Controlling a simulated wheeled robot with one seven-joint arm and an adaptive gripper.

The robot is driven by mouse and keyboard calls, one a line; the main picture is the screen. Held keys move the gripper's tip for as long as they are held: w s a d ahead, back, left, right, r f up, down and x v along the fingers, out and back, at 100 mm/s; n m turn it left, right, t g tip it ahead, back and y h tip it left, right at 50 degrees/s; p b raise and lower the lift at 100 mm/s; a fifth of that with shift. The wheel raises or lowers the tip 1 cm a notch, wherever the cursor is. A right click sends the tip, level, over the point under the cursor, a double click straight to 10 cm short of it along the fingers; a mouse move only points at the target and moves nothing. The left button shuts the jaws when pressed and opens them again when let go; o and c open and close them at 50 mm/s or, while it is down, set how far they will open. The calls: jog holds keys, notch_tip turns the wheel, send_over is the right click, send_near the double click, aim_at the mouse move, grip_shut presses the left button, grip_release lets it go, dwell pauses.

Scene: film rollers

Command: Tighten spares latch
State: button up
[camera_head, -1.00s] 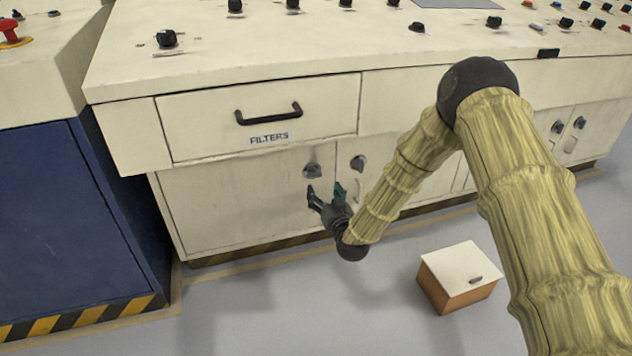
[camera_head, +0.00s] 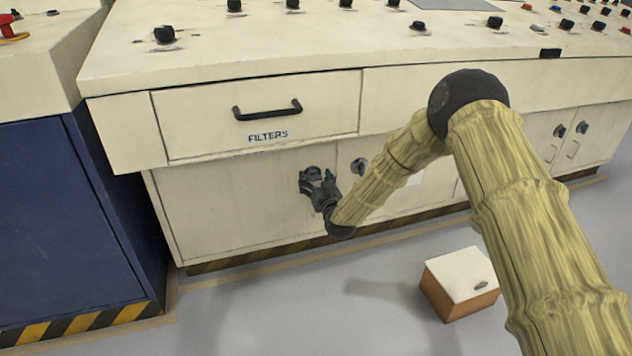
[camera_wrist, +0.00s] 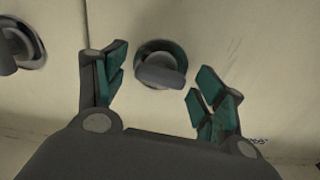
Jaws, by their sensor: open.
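A round latch (camera_wrist: 160,65) with a dark collar and a grey turn handle sits on the cream cabinet door under the drawer marked FILTERS. In the wrist view its handle lies nearly level, slightly tilted, between my fingers. My gripper (camera_head: 318,179) is open in front of this latch, with one finger on each side. In the wrist view no finger clearly touches the handle. In the head view my gripper partly hides the latch (camera_head: 311,171). No label reading "spares" is legible, so I cannot confirm which latch bears that name.
A second latch (camera_head: 359,167) is on the neighbouring door, close to the right; the wrist view shows it at left (camera_wrist: 22,45). The FILTERS drawer handle (camera_head: 267,110) juts out above. A small white-topped box (camera_head: 460,284) stands on the floor.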

jog(key=c, duration=1)
jog(key=shift+m+p, duration=0.3)
jog(key=shift+p, duration=0.1)
jog(key=m+p, duration=0.2)
jog(key=shift+d+r+m+p, duration=0.1)
jog(key=shift+r+m+p, duration=0.05)
jog(key=shift+m+p, duration=0.2)
jog(key=m+p, duration=0.2)
jog(key=m, duration=0.2)
jog(key=shift+m, duration=0.25)
jog(key=m, duration=0.3)
jog(key=m+p, duration=0.1)
jog(key=shift+d+f, duration=0.1)
jog(key=shift+f, duration=0.15)
jog(key=shift+m, duration=2.1)
